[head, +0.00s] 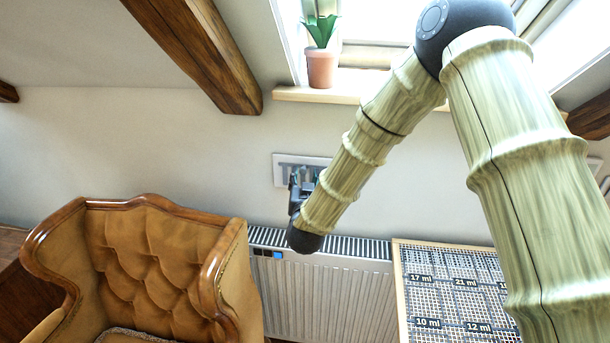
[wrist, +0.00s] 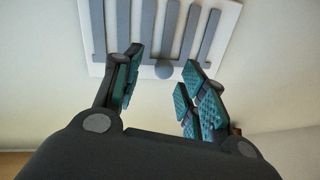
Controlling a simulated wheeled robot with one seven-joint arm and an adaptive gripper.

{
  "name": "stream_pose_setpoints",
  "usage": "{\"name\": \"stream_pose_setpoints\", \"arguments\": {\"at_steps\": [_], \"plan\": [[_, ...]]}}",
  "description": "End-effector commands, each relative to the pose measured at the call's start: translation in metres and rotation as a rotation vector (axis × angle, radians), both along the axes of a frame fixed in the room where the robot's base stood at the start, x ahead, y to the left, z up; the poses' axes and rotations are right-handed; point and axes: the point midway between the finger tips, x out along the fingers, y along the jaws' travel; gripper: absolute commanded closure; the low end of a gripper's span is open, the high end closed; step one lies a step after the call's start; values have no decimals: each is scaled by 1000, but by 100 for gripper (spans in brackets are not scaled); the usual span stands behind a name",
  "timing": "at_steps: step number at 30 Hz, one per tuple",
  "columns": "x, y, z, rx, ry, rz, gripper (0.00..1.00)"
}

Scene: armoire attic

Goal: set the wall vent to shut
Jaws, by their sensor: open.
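The wall vent (head: 284,161) is a white plate on the wall above the radiator, partly hidden by my gripper and arm in the head view. In the wrist view, the vent (wrist: 232,14) shows several upright grey bars and a round grey knob (wrist: 165,70) at the middle of its edge nearest my gripper. My gripper (wrist: 163,60) is open, with its teal-padded fingers either side of the knob in the picture. I see nothing between the pads, and cannot tell whether a finger touches the vent. The gripper also shows at the vent in the head view (head: 297,187).
A white radiator (head: 325,300) stands below the vent. A tufted armchair (head: 150,250) is at the left, and a gridded board (head: 440,262) at the right. A potted plant (head: 321,68) stands on the window sill (head: 300,94) above. Wall left of the vent is clear.

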Motion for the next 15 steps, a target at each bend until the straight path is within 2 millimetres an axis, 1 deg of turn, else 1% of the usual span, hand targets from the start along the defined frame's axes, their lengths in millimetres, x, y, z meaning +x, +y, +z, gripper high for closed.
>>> {"name": "stream_pose_setpoints", "arguments": {"at_steps": [1,3,9,15], "plan": [[-10,1,0,-2,2,2,58],[-23,1,0,-2,1,3,58],[-59,2,0,-1,1,1,58],[-83,2,0,-2,1,1,58]]}}
